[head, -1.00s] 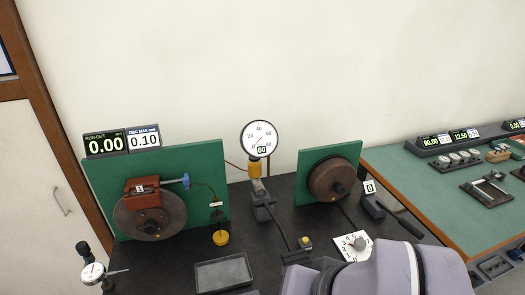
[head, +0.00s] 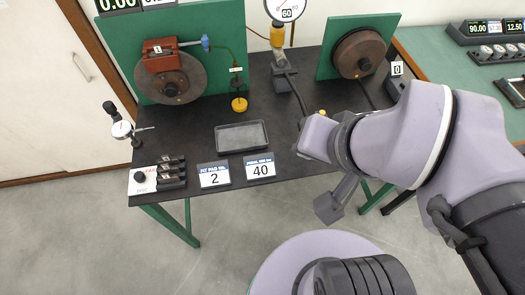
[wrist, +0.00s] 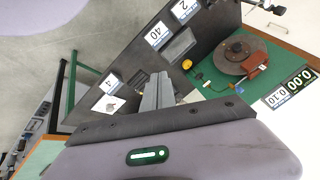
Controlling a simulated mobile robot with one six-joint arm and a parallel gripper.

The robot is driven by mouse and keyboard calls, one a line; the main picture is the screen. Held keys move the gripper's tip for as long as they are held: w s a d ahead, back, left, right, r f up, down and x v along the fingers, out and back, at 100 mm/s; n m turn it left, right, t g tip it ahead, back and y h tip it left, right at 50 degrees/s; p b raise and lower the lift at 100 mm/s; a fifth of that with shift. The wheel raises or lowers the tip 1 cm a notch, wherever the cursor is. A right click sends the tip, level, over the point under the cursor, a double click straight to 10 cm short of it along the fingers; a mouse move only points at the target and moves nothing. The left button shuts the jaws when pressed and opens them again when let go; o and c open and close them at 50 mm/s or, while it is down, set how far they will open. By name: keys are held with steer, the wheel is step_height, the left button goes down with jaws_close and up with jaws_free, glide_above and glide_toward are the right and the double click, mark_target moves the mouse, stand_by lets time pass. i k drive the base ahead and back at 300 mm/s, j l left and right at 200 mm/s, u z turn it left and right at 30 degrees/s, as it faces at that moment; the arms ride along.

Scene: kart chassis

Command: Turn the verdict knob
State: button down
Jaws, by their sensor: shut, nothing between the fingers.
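The knob (head: 140,177) is small, round and black. My arm hides part of the bench's right side.
Black blocks (head: 171,172) stand right beside the knob, and a dial gauge on a stand (head: 122,130) is behind it. Number cards (head: 214,175) and a grey tray (head: 241,136) lie further right. Open floor (head: 90,240) lies before the bench.

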mark_target(139, 177)
steer(key=i+j+u, duration=0.1)
steer(key=j+u, duration=0.2)
steer(key=u, duration=0.2)
steer(key=i+j+u, duration=0.1)
steer(key=j+u, duration=0.2)
steer(key=u, duration=0.15)
steer(key=i+j+u, duration=0.2)
steer(key=u, duration=0.3)
